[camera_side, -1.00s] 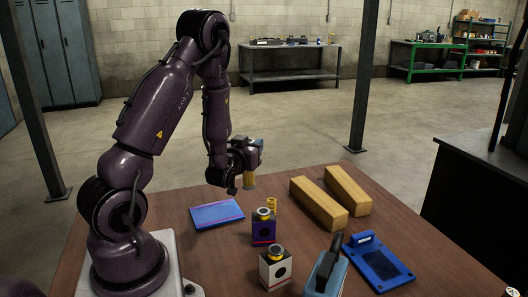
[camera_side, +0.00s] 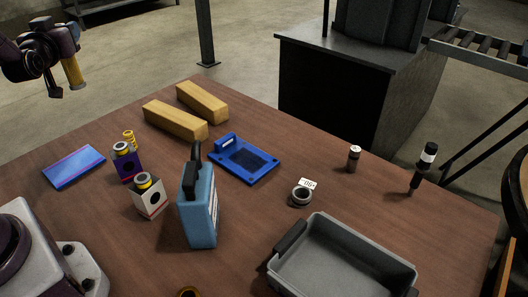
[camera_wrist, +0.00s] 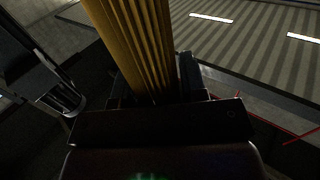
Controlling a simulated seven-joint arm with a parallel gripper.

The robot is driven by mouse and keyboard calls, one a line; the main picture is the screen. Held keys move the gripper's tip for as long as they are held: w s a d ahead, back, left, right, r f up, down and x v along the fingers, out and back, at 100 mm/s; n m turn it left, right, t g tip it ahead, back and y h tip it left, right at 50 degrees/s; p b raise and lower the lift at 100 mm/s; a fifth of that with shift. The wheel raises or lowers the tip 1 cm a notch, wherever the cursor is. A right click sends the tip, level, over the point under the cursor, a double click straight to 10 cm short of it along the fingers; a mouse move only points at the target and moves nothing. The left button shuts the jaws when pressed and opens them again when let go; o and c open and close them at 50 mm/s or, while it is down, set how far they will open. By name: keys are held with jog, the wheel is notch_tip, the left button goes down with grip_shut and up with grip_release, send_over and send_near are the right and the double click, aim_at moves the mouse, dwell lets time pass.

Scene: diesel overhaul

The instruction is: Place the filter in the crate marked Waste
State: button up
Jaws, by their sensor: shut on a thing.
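My gripper (camera_side: 62,76) is at the top left of the side view, well above the table and beyond its edge in the picture. It is shut on a yellow filter (camera_side: 72,70), which hangs slightly tilted. In the wrist view the filter (camera_wrist: 135,45) shows as a yellow pleated body rising from between the jaws. A grey open crate (camera_side: 340,255) stands at the front right of the table. No label shows on its visible sides, and I see no crate marked Waste.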

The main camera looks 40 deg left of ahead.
jog(key=w+d+m+t+h, duration=0.25)
jog(key=w+d+h, duration=0.2)
jog(key=d, duration=0.55)
jog(key=w+d+m+t+h, duration=0.2)
jog(key=w+d+m+h, duration=0.25)
jog(key=d, duration=0.55)
jog(key=w+d+m+t+h, duration=0.25)
jog(key=w+d, duration=0.25)
jog(key=d, duration=0.5)
jog(key=s+d+m+g+h, duration=0.1)
jog(key=s+d+m+h, duration=0.25)
jog(key=d, duration=0.55)
jog(key=s+d+m+g+h, duration=0.1)
jog(key=s+d+m+h, duration=0.15)
jog(key=d+h, duration=0.45)
jog(key=s+d+m+g+h, duration=0.15)
jog(key=s+d, duration=0.25)
jog(key=d, duration=0.8)
notch_tip(320, 180, down, 11)
jog(key=w+d+f, duration=0.8)
jog(key=w+f, duration=0.3)
jog(key=f, duration=0.1)
jog(key=shift+w+d+f, duration=0.2)
jog(key=shift+d+f, duration=0.05)
jog(key=shift+f, duration=0.1)
jog(key=shift+f+h, duration=0.1)
jog(key=shift+h, duration=0.15)
